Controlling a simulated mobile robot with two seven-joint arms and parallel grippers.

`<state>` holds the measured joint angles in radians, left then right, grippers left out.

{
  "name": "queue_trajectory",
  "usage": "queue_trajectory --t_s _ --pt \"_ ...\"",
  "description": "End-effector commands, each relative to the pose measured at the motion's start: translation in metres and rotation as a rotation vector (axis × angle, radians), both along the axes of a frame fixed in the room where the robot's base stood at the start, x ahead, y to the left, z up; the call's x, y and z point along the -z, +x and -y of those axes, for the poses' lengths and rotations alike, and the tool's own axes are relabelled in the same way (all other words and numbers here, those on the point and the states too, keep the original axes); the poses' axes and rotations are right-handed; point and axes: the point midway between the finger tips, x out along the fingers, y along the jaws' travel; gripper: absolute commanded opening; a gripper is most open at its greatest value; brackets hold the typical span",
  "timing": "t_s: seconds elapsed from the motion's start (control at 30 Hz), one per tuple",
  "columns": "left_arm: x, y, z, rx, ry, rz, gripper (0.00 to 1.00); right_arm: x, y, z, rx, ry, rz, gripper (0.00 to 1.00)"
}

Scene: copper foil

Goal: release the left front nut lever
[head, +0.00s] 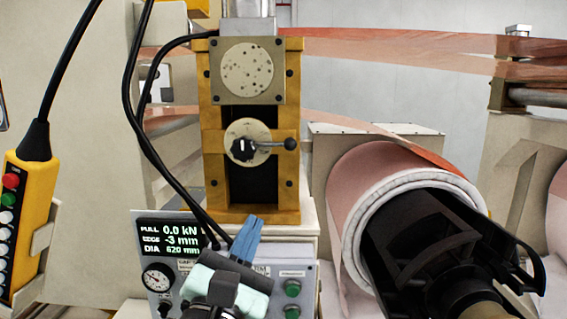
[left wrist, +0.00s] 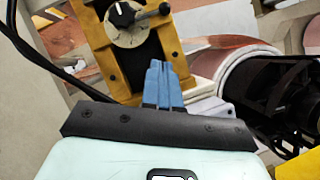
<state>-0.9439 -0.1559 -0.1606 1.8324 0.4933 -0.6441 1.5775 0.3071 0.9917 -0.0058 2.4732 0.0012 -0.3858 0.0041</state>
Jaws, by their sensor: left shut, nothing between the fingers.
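The nut lever (head: 272,145) is a dark rod with a ball end. It points right from a round pale plate (head: 236,132) with a black hub, on a yellow roll stand (head: 212,170). In the left wrist view the lever (left wrist: 150,14) and its ball end show at the top. My left gripper (head: 254,222) has blue fingers pressed together with nothing between them. It is below the lever, in front of the stand's foot, and apart from the lever. The fingers also show in the left wrist view (left wrist: 158,68). My right gripper is not in view.
A control panel (head: 215,248) with a display reading 0.0 kN, -3 mm and 620 mm is behind my gripper. A copper foil roll (head: 350,185) is at the right. Black cables (head: 150,140) hang left of the stand. A yellow pendant (head: 30,205) is at far left.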

Motion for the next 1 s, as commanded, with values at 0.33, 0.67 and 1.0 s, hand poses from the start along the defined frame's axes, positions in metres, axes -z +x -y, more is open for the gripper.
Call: queue_trajectory --t_s 0.33,0.67,1.0 --pt "-0.006 0.012 0.003 -0.002 0.004 0.001 0.00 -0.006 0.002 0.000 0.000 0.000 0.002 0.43" --pt "-0.035 0.072 0.019 -0.003 0.008 0.003 0.00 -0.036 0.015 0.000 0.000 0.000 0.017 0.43" --pt "-0.070 0.100 0.038 0.000 0.003 0.002 0.00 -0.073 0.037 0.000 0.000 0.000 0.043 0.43"
